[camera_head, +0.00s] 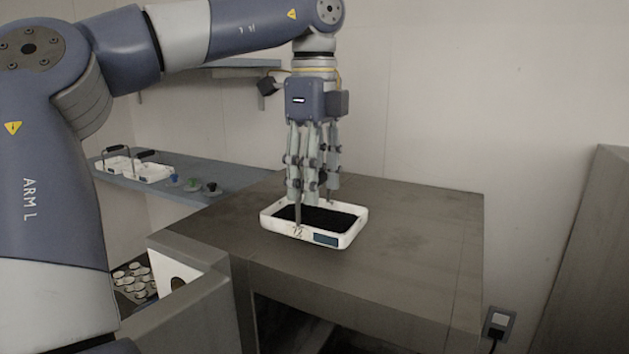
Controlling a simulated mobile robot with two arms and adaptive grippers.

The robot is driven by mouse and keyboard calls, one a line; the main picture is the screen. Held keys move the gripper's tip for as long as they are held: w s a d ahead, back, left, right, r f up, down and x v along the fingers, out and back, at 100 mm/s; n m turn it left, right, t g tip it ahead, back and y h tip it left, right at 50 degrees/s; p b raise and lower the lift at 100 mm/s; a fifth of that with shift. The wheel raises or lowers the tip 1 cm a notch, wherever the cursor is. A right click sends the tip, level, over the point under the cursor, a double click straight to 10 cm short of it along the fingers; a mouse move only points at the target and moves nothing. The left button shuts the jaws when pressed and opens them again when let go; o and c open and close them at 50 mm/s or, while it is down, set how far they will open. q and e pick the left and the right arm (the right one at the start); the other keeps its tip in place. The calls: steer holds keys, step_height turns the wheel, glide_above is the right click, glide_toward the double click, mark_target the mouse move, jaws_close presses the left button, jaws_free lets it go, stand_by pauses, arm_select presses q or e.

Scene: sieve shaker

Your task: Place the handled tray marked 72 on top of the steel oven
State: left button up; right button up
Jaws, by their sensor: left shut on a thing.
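The white handled tray (353,233) with black contents is at the top of the steel oven (420,225), near its left part. A mark that looks like 72 and a dark label show on its front wall. From this view the tray appears to rest on the oven top, but a small gap cannot be ruled out. My left gripper (312,198) points straight down over the tray and is shut on its handle, which the fingers mostly hide. My right gripper is not in view.
A blue-grey shelf (225,180) at the back left holds two more white handled trays (154,172) and several small coloured knobs or weights (191,184). A grey box-like unit (190,315) stands at the front left. The oven top's right side is clear. A wall socket (497,324) is at the lower right.

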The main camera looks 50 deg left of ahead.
arm_select(q)
steer(key=shift+f+p, duration=0.4)
steer(key=shift+f, duration=0.5)
steer(key=shift+a+f, duration=0.2)
steer(key=shift+f, duration=0.15)
steer(key=shift+d, duration=0.1)
steer(key=shift+f, duration=0.1)
steer(key=o, duration=1.6)
